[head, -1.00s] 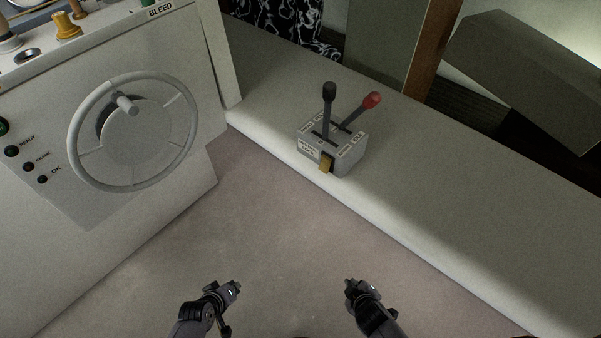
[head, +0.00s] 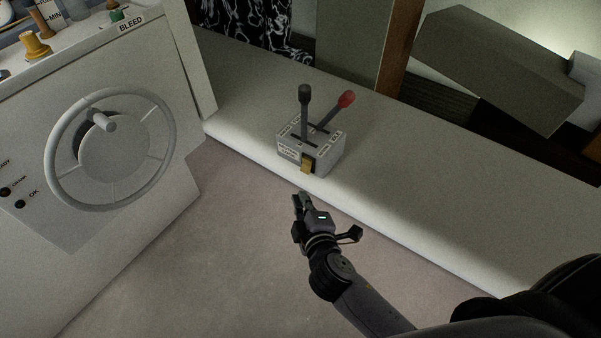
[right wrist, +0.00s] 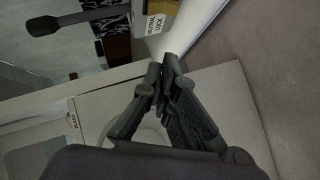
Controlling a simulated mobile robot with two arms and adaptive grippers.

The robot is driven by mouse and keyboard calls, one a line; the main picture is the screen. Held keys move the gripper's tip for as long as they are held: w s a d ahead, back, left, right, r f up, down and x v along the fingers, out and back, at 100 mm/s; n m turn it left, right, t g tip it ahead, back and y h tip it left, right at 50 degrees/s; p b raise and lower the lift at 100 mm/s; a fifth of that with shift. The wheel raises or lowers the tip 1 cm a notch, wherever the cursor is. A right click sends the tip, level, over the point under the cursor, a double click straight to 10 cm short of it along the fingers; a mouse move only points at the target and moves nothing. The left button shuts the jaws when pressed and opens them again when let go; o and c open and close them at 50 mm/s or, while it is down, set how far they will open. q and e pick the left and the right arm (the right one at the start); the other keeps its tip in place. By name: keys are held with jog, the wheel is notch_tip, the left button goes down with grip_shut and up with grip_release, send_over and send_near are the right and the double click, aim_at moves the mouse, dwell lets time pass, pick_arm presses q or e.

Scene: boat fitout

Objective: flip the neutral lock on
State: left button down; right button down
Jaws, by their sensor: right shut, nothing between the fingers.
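The grey lever box (head: 311,150) sits on the white bench. It carries a black-knobbed lever (head: 304,105) and a red-knobbed lever (head: 345,100). A small yellow-brown switch (head: 308,163) is on its front face, beside a white label. My right gripper (head: 301,197) is shut and empty, just below and in front of the box, apart from the switch. In the right wrist view, the shut fingers (right wrist: 163,85) point toward a label at the box's edge (right wrist: 157,19), with the black lever (right wrist: 57,20) at upper left. My left gripper is not in view.
A white console (head: 100,200) with a grey handwheel (head: 110,150) stands at left. The white bench (head: 430,190) runs to the lower right, clear beside the box. A wooden post (head: 397,50) and a grey slanted box (head: 500,70) stand behind it.

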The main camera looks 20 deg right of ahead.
jog(key=shift+w, duration=0.15)
send_near(306, 165)
jog(key=w+a, duration=0.4)
jog(key=shift+w+d+f+p, duration=0.45)
jog(key=shift+w+d+f, duration=0.6)
jog(key=shift+d, duration=0.2)
jog(key=b, duration=0.2)
jog(key=n+t+b, duration=0.1)
jog(key=b, duration=0.1)
jog(key=shift+w+d+f, duration=0.2)
jog(key=shift+d+f, duration=0.05)
jog(key=shift+f, duration=0.15)
